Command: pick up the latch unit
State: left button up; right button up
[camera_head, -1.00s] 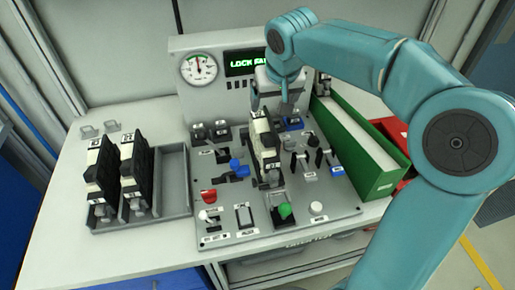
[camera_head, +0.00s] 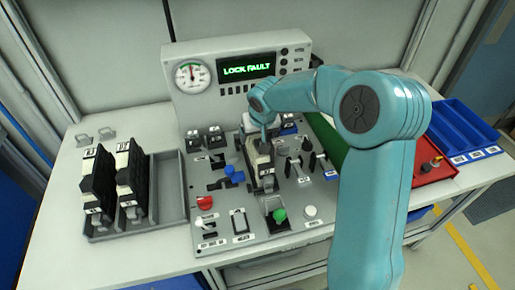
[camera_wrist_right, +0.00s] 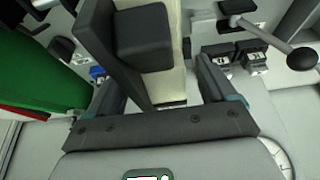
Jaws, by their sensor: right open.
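A black and cream latch unit (camera_head: 262,168) stands upright in the middle of the control panel (camera_head: 235,247). My right gripper (camera_head: 257,133) is at the top back of this unit, partly hidden by its own arm. In the right wrist view, the unit (camera_wrist_right: 155,42) lies between the two spread fingers of my right gripper (camera_wrist_right: 160,85). Gaps show on both sides. Two similar units (camera_head: 97,180) (camera_head: 131,178) stand in a grey tray (camera_head: 172,187) at the left. My left gripper is not in view.
Behind the panel stands a console with a dial (camera_head: 192,76) and a screen (camera_head: 248,71) reading LOCK FAULT. Levers and a red knob (camera_head: 204,202) surround the unit. A green bin (camera_head: 325,140), red tray (camera_head: 430,168) and blue tray (camera_head: 462,128) are at the right.

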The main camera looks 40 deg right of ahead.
jog(key=shift+d+f, duration=0.1)
jog(key=shift+f, duration=0.1)
jog(key=shift+s+r, duration=0.15)
jog(key=shift+r, duration=0.05)
grip_shut()
notch_tip(320, 180, up, 20)
dwell(0.5)
dwell(0.4)
